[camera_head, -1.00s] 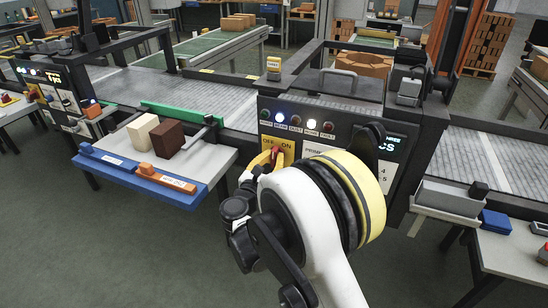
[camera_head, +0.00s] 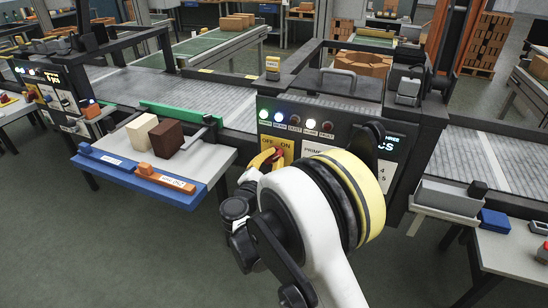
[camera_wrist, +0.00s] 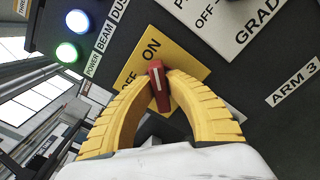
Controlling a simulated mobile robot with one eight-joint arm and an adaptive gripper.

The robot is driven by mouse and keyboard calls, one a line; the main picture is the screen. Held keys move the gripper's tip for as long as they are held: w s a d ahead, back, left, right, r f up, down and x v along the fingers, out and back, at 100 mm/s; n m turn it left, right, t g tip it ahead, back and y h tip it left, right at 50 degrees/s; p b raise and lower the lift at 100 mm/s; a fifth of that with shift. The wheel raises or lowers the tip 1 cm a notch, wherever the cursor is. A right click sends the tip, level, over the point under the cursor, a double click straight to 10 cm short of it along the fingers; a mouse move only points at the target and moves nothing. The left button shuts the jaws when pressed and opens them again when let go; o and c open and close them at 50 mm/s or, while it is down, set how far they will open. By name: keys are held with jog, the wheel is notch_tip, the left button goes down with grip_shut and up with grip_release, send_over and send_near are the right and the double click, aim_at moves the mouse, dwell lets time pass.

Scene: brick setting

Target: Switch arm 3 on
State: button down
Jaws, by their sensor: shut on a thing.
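A red rotary switch knob (camera_wrist: 157,88) sits on a yellow OFF/ON plate (camera_wrist: 192,73) on the dark control panel, beside a label reading ARM 3 (camera_wrist: 293,84). My gripper (camera_wrist: 160,77), with yellow curved fingers, is shut on the knob, one finger on each side. The knob's white line tilts toward the word ON. In the wrist view the green POWER light (camera_wrist: 67,53) and blue BEAM light (camera_wrist: 78,21) are lit. In the head view my gripper (camera_head: 272,159) is at the yellow plate (camera_head: 267,142), and my arm hides part of the panel.
A grey tray table with a blue front rail (camera_head: 135,178) stands left of the panel, holding a cream block (camera_head: 142,131) and a brown block (camera_head: 167,139). A grey box (camera_head: 447,197) and a blue box (camera_head: 494,222) are at the right. The floor in front is clear.

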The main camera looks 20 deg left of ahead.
dwell(0.3)
jog(key=c, duration=1.4)
grip_release()
jog(key=s, duration=0.8)
jog(key=s+a, duration=0.1)
jog(key=s, duration=0.3)
